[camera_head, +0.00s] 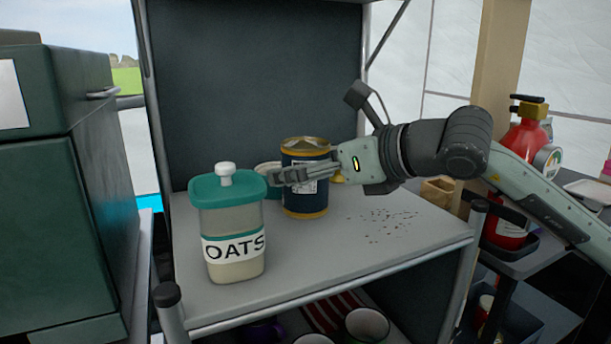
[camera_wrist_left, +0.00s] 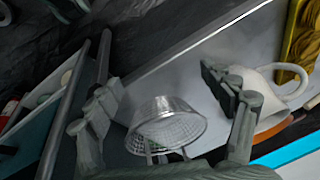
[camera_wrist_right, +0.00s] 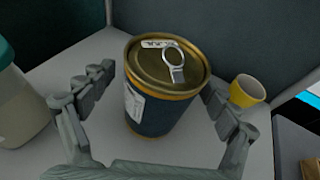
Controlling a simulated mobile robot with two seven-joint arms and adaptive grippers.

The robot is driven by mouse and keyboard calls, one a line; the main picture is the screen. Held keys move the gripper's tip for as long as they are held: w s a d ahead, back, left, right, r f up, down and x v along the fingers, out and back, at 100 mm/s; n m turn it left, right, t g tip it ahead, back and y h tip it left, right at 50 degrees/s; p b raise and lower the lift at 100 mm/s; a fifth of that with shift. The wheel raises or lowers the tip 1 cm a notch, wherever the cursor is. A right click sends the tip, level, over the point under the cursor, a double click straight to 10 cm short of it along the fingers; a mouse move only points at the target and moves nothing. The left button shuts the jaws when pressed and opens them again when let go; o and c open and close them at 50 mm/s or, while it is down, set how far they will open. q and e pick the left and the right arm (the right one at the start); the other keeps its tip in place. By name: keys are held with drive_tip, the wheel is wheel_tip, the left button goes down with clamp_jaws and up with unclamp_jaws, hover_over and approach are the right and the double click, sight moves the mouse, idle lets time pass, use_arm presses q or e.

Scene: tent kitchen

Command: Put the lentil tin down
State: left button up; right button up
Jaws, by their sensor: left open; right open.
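The lentil tin (camera_head: 305,197), dark blue with gold rims and a pale label, stands upright on the grey shelf (camera_head: 370,250). In the right wrist view the tin (camera_wrist_right: 158,97) shows its gold lid with a ring pull. My right gripper (camera_head: 285,177) comes in from the right at the tin's upper half. Its fingers are open on either side of the tin, and gaps show between them and the tin in the right wrist view. My left gripper (camera_wrist_left: 160,83) is open, seen only in its wrist view, with a clear ribbed bowl (camera_wrist_left: 168,125) between and below its fingers.
An oats jar (camera_head: 233,225) with a teal lid stands left of the tin. A small yellow cup (camera_wrist_right: 246,91) is to the tin's right. Dark crumbs (camera_head: 388,222) lie on bare shelf at the right. A white mug (camera_wrist_left: 262,88) is near my left gripper.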

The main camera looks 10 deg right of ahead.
drive_tip(key=c, duration=1.6)
drive_tip(key=shift+r, duration=0.15)
drive_tip(key=shift+c, duration=0.5)
